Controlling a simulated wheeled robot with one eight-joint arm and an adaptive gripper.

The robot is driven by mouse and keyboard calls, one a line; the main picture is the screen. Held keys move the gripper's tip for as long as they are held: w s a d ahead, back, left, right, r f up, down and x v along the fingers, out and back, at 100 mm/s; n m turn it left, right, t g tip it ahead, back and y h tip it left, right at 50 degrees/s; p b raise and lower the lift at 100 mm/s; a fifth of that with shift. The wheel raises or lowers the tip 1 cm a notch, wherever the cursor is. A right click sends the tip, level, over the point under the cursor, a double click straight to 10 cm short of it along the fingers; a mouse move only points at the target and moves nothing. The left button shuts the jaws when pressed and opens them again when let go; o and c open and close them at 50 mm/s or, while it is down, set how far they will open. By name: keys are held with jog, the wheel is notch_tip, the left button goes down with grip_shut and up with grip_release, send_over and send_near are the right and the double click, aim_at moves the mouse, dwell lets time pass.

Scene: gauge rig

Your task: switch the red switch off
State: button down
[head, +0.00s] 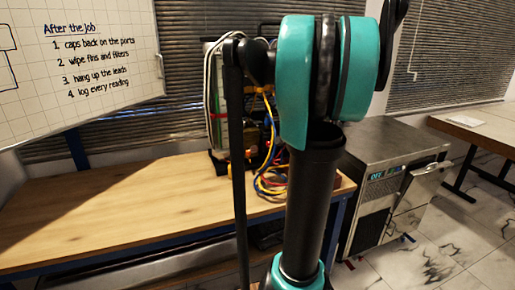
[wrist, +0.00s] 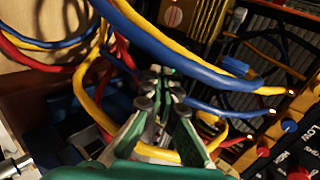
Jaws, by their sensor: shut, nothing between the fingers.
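My gripper (wrist: 165,82) shows in the wrist view, with its green and grey fingers closed together and nothing held. It is among blue and yellow cables, and a thick blue cable (wrist: 185,62) passes just beyond or over its tips. I cannot pick out the red switch for certain. In the head view my arm covers part of the rig (head: 222,125), and my gripper is hidden.
The rig stands on a wooden workbench (head: 110,220), whose left part is clear. Loose cables (head: 268,185) hang over the rig's front and lie on the bench. A steel cabinet (head: 385,155) stands to the right, and a whiteboard (head: 110,100) is at upper left.

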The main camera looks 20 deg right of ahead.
aim_at(268, 148)
jog(key=shift+w+r, duration=0.15)
jog(key=x, duration=1.4)
dwell(0.4)
jog(key=shift+w+f+t, duration=0.25)
jog(key=shift+f+t, duration=0.25)
jog(key=shift+t, duration=0.1)
jog(key=shift+r, duration=0.2)
